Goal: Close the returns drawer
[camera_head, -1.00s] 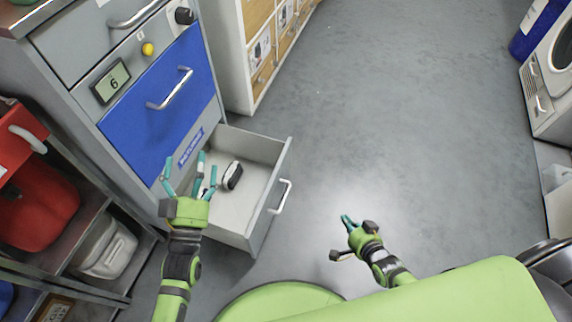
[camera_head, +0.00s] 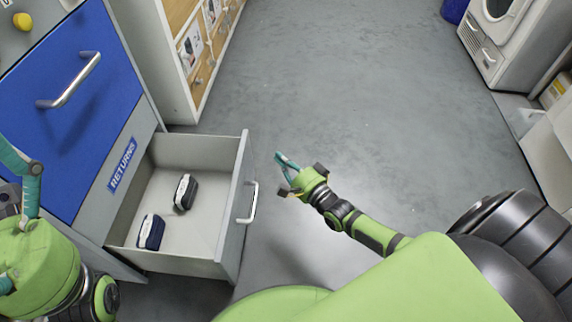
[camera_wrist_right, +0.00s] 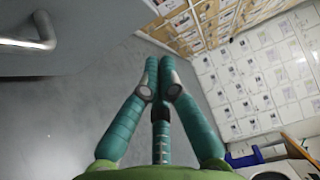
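The returns drawer (camera_head: 237,211) stands pulled out of the grey cabinet, below the blue front and the "RETURNS" label (camera_head: 122,165). Its silver handle (camera_head: 248,203) is on the outer face. Inside lie a black-and-white item (camera_head: 186,193) and a dark blue-and-white item (camera_head: 151,232). My right gripper (camera_head: 284,160) is over the floor, right of the handle and apart from it. Its fingertips are together and empty in the right wrist view (camera_wrist_right: 160,65), where the drawer handle (camera_wrist_right: 40,30) shows at upper left. My left gripper (camera_head: 22,172) is partly cut off at the left edge, beside the cabinet.
A blue drawer front with a handle (camera_head: 72,82) is above the open drawer. A white shelf unit with wooden fronts (camera_head: 185,45) stands behind. A white machine (camera_head: 500,45) stands at upper right. The grey floor (camera_head: 360,110) between is clear.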

